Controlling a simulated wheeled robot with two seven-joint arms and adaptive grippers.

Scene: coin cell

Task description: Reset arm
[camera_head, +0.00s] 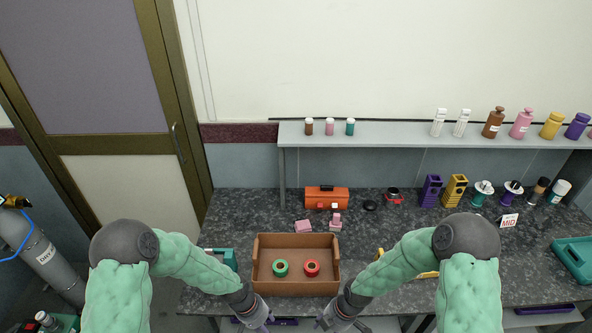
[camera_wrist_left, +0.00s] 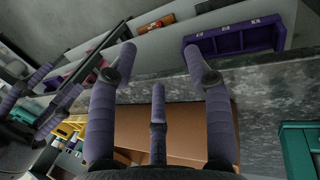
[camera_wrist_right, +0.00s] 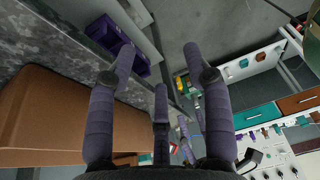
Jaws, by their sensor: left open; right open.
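My left gripper (camera_head: 264,324) is at the bottom of the head view, in front of the table's front edge. Its purple fingers are spread and empty in the left wrist view (camera_wrist_left: 158,70). My right gripper (camera_head: 326,324) is a short way to its right, also low by the front edge. Its fingers are apart with nothing between them in the right wrist view (camera_wrist_right: 155,65). Both arms are bent inward at the front of the table. A brown box (camera_head: 297,240) stands on the table just beyond the grippers.
The box holds a green ring-shaped part (camera_head: 281,268) and a red one (camera_head: 312,268). An orange toolbox (camera_head: 327,197) stands behind it. Purple and yellow racks (camera_head: 454,190) are at right rear. A shelf (camera_head: 400,133) carries several bottles. A teal tray (camera_head: 574,258) is far right.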

